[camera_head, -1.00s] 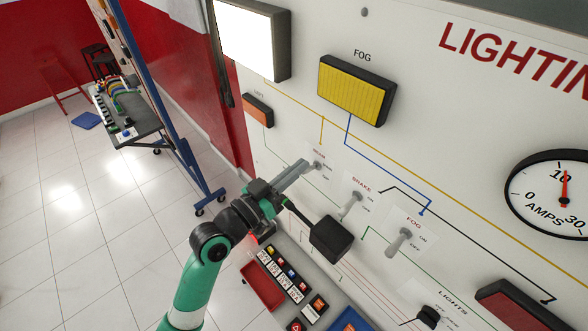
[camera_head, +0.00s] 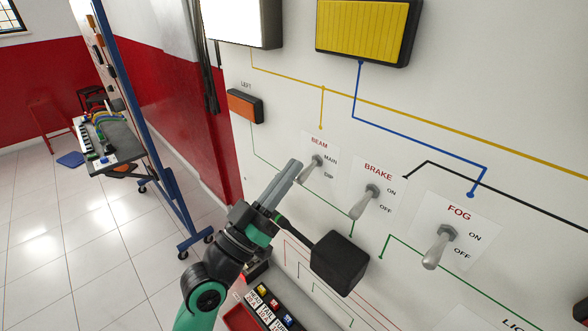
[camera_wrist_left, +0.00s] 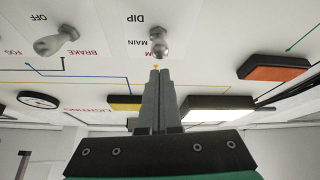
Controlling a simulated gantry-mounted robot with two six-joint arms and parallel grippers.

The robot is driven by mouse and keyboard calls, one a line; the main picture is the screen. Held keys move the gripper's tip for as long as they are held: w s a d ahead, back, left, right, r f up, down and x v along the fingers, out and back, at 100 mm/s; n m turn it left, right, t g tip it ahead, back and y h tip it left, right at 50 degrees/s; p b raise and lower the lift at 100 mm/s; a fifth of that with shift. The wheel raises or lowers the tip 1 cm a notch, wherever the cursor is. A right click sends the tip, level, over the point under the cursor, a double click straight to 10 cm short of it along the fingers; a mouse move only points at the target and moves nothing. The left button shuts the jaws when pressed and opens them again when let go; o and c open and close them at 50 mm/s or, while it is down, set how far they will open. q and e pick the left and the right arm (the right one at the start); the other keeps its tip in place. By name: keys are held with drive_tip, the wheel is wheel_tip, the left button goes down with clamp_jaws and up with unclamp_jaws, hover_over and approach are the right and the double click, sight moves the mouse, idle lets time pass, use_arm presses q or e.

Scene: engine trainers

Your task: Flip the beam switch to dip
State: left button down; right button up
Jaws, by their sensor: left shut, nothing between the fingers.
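The beam switch (camera_head: 314,166) is a grey metal toggle on the white panel, under the BEAM label with MAIN above DIP on its right. Its lever slants down and left in the head view, as the brake and fog levers do. My left gripper (camera_head: 294,168) is shut and empty, its fingertips just left of the lever; whether they touch cannot be told. In the left wrist view the beam switch (camera_wrist_left: 158,42) stands just beyond the shut fingertips of my left gripper (camera_wrist_left: 157,72). My right gripper is not in view.
The brake switch (camera_head: 370,198) and fog switch (camera_head: 440,245) sit to the right. An orange left lamp (camera_head: 244,107) and yellow fog lamp (camera_head: 362,28) are above. A fuse tray (camera_head: 262,308) lies below.

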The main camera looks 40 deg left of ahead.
use_arm(q)
drive_tip(key=b+v, duration=0.1)
drive_tip(key=v, duration=0.8)
drive_tip(key=shift+s+a+r, duration=0.2)
drive_tip(key=shift+s+a, duration=0.1)
drive_tip(key=shift+s, duration=0.15)
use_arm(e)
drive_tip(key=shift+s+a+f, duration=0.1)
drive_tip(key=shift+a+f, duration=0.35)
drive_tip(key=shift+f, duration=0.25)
